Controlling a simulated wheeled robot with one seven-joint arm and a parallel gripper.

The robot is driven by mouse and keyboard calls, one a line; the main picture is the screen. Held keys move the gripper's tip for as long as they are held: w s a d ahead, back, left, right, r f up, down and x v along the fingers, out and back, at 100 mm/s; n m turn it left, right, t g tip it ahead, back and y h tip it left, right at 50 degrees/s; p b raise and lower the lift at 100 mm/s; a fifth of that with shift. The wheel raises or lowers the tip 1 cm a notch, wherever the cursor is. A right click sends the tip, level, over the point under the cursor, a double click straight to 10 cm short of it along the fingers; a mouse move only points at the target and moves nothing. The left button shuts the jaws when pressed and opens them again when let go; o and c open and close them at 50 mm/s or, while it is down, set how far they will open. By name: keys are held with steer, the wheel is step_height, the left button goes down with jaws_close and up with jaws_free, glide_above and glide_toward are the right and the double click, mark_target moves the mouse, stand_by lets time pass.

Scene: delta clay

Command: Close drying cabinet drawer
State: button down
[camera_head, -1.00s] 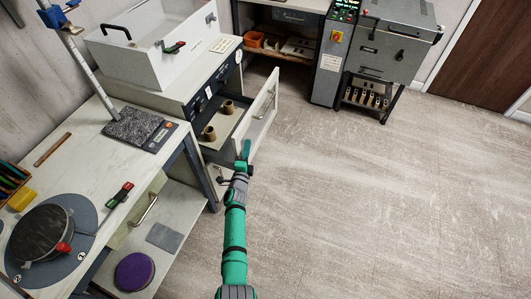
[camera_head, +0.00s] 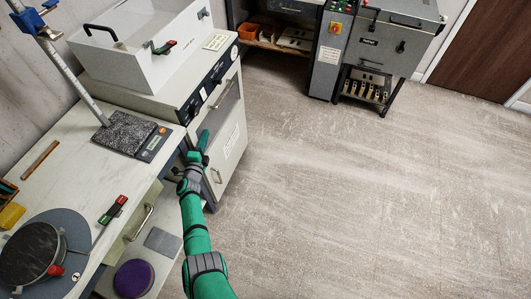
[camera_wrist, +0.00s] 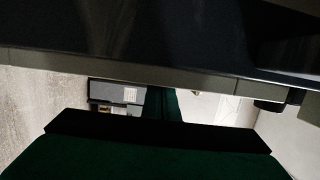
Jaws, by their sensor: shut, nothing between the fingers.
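The drying cabinet (camera_head: 190,92) stands at the left, a pale box with dark knobs on its front. Its drawer front (camera_head: 232,138) is a pale panel with a printed label, standing at or close to the cabinet face. The inside of the drawer is hidden; I cannot tell whether a small gap is left. My gripper (camera_head: 203,139) is shut and empty, in front of the drawer's near part; contact cannot be made out. In the wrist view, dark and pale surfaces fill the picture above my green arm parts, and the drawer is not clearly recognisable.
A workbench (camera_head: 95,165) with a scale (camera_head: 155,143) and a round turntable (camera_head: 75,225) stands at the left, close to my arm. A lower handle (camera_head: 217,176) shows below my gripper. Grey machines (camera_head: 385,45) stand at the back. The floor (camera_head: 370,190) to the right is clear.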

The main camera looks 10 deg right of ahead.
steer(key=shift+w+a+r, duration=0.2)
steer(key=shift+a, duration=0.3)
steer(key=shift+w+a+r, duration=0.1)
steer(key=shift+a+r, duration=0.05)
steer(key=s+d, duration=0.1)
steer(key=s, duration=1.1)
steer(key=shift+f, duration=0.35)
steer(key=shift+s+d, duration=0.1)
